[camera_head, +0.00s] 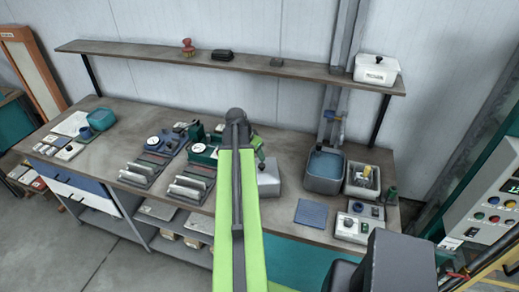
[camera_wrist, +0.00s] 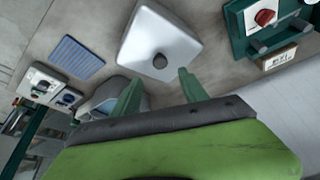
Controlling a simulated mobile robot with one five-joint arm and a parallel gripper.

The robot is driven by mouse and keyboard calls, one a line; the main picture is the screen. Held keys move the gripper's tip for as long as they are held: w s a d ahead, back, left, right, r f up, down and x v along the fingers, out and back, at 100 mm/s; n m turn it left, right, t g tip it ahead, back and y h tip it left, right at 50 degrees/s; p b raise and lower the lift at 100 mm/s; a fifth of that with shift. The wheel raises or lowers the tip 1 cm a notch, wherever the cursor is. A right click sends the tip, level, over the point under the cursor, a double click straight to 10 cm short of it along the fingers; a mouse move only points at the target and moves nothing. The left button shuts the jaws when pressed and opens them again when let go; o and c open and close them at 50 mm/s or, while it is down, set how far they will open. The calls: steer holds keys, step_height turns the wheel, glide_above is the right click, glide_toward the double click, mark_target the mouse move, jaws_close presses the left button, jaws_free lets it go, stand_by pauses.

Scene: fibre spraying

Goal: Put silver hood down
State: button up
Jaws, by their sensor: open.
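The silver hood (camera_wrist: 155,32) is a pale square cover with a dark round knob (camera_wrist: 160,61) on top. It rests on the workbench, and part of it shows right of my arm in the head view (camera_head: 268,180). My gripper (camera_wrist: 159,75) is open, with its two green fingers apart and nothing between them. In the wrist view the knob lies just beyond the fingertips, roughly in line with the gap. The gripper is mostly hidden behind my arm in the head view; whether the fingers touch the hood cannot be told.
A blue mat (camera_head: 310,213), a grey basin (camera_head: 324,172), a white tub (camera_head: 362,182) and a control box (camera_head: 358,224) stand right of the hood. Green machines (camera_head: 203,155) stand left. A shelf (camera_head: 240,64) runs above. Bare bench shows around the mat.

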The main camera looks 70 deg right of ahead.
steer(key=p+v, duration=0.1)
steer(key=v, duration=0.1)
steer(key=shift+w+a+r, duration=0.1)
steer(key=shift+a+r, duration=0.05)
steer(key=shift+r, duration=0.2)
steer(key=w+a+f+n+t+y, duration=0.15)
steer(key=w+a+n, duration=0.85)
steer(key=w+a, duration=1.6)
steer(key=w+a+n+y, duration=0.1)
steer(key=a+n, duration=0.5)
steer(key=a, duration=1.1)
steer(key=w+a+n+y, duration=0.2)
steer(key=a+n, duration=0.3)
steer(key=a, duration=1.3)
steer(key=shift+w+f+n, duration=0.15)
steer(key=shift+w+n, duration=0.2)
steer(key=shift+n, duration=0.05)
